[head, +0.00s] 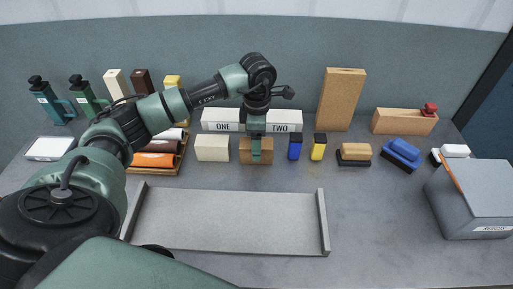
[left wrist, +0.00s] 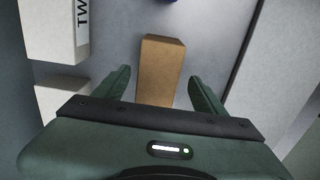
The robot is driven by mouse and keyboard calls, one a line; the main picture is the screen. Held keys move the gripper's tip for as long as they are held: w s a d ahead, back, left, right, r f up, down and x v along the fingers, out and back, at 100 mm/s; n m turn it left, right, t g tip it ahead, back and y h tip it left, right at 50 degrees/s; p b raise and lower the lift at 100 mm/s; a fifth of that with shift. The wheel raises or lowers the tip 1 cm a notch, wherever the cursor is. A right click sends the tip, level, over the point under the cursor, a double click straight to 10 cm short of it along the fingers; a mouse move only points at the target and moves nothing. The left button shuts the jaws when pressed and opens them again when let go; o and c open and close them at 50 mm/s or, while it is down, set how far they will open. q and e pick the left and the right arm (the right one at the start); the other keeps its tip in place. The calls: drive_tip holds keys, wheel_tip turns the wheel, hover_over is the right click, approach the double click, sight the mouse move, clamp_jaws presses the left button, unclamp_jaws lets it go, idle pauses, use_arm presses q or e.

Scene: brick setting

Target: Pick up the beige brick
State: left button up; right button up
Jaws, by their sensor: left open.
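The beige brick, a tan block (head: 268,151), stands on the table right of a cream brick (head: 212,148) in the head view. In the left wrist view the beige brick (left wrist: 160,68) lies between the two fingers. My left gripper (head: 256,157) points down over it and hides its middle in the head view. In the left wrist view the gripper (left wrist: 160,80) is open, one finger on each side, with gaps to the brick. The near end of the brick is hidden by the gripper body. My right gripper is not in view.
White blocks marked ONE and TWO (head: 285,116) stand behind. Blue (head: 294,147) and yellow (head: 318,147) pieces stand to the right, then brushes (head: 353,155). A grey tray (head: 230,220) lies in front. A grey box (head: 470,200) stands at right.

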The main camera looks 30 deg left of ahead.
use_arm(q)
drive_tip(key=f, duration=0.4)
drive_tip(key=shift+a+f+p, duration=0.1)
drive_tip(key=shift+a+p, duration=0.1)
drive_tip(key=shift+p, duration=0.2)
drive_tip(key=shift+w, duration=0.1)
clamp_jaws()
